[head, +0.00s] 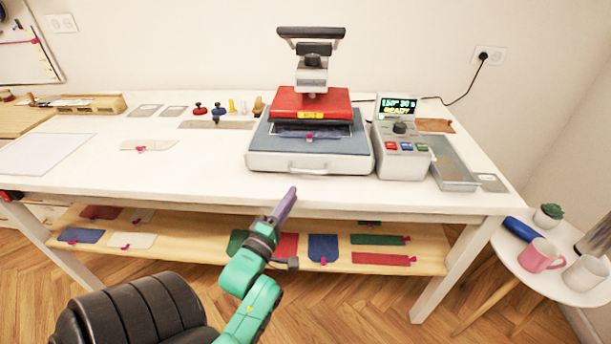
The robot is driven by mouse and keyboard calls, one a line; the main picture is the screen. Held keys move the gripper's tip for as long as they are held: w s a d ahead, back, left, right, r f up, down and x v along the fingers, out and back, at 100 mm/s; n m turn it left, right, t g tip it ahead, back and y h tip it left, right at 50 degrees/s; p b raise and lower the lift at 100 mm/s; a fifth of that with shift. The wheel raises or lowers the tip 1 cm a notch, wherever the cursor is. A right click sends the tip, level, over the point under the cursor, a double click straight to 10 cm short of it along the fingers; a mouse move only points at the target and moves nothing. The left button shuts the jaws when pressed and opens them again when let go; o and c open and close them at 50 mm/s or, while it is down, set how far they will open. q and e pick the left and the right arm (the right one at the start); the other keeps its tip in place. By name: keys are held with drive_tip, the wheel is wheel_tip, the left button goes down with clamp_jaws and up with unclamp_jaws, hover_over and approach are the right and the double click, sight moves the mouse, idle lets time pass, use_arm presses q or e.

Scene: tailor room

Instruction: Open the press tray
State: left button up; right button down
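The heat press (312,103) stands on the white table, with a red upper plate and a black lever on top. Its press tray (308,165) is the white base with a grey-blue pad and a front handle (305,168). The tray appears to sit in under the plate. A dark cloth (290,131) with a pink tag lies on the pad. My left gripper (286,203), with purple fingers, is in front of the table edge, below and apart from the handle. Its fingers overlap in this view, so their opening is hidden. My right gripper is not in view.
A control box (400,146) reading READY stands right of the press, beside a clear bin (453,166). A shelf (185,240) with coloured cloth pieces is below. A side table (552,285) with mugs is at right.

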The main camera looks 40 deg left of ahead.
use_arm(q)
drive_tip(key=x, duration=0.8)
drive_tip(key=shift+w+a+p, duration=0.1)
drive_tip(key=shift+w+p, duration=0.25)
drive_tip(key=shift+w, duration=0.05)
clamp_jaws()
drive_tip(key=shift+f, duration=0.1)
idle(0.6)
